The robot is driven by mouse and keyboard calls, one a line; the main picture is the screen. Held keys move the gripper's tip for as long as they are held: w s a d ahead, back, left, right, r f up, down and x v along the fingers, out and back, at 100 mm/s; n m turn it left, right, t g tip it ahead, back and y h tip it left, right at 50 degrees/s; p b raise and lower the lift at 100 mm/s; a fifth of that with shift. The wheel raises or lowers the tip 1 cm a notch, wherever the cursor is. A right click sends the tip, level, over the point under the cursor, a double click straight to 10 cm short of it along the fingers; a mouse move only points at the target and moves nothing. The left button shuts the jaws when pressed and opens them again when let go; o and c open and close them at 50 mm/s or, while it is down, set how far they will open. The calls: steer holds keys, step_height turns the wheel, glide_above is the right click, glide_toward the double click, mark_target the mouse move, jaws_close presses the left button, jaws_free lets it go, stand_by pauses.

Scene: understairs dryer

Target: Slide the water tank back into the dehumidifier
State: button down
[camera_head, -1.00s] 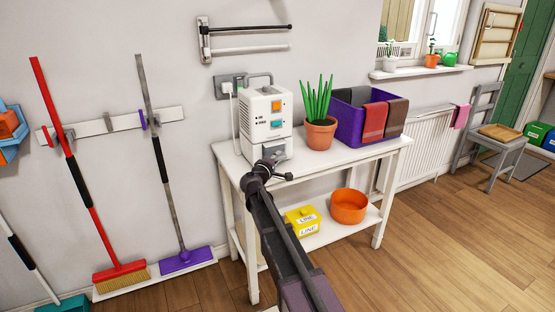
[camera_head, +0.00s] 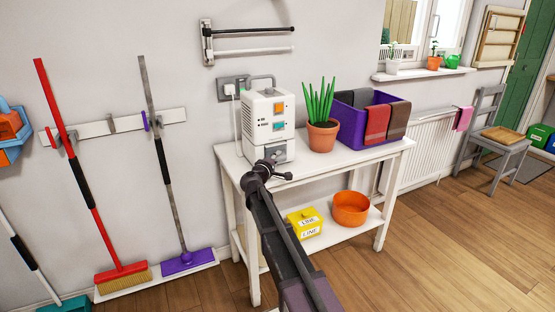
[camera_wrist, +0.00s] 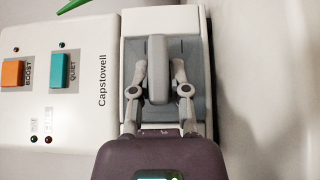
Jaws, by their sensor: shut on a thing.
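The white dehumidifier (camera_head: 258,108) stands upright on the white table, with an orange and a teal button on its front. In the wrist view its body (camera_wrist: 85,90) appears turned sideways. The grey water tank (camera_wrist: 194,60) is at the dehumidifier's lower front. My gripper (camera_wrist: 158,75) is shut on the tank's upright grey handle (camera_wrist: 157,58), one finger on each side. In the head view my gripper (camera_head: 272,166) is at the front of the tank, hiding part of it. I cannot tell how deep the tank sits.
A potted plant (camera_head: 322,137) stands close to the dehumidifier's right. A purple basket (camera_head: 351,128) with towels is beyond it. A yellow box (camera_head: 306,222) and an orange bowl (camera_head: 350,208) are on the lower shelf (camera_head: 326,235). A plug and socket (camera_head: 230,88) are behind.

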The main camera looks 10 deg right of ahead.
steer(key=shift+w+a, duration=0.15)
steer(key=shift+w, duration=0.2)
steer(key=c, duration=0.5)
jaws_free()
steer(key=shift+c, duration=0.2)
steer(key=shift+v, duration=3.75)
steer(key=shift+r, duration=0.1)
steer(key=shift+s, duration=0.1)
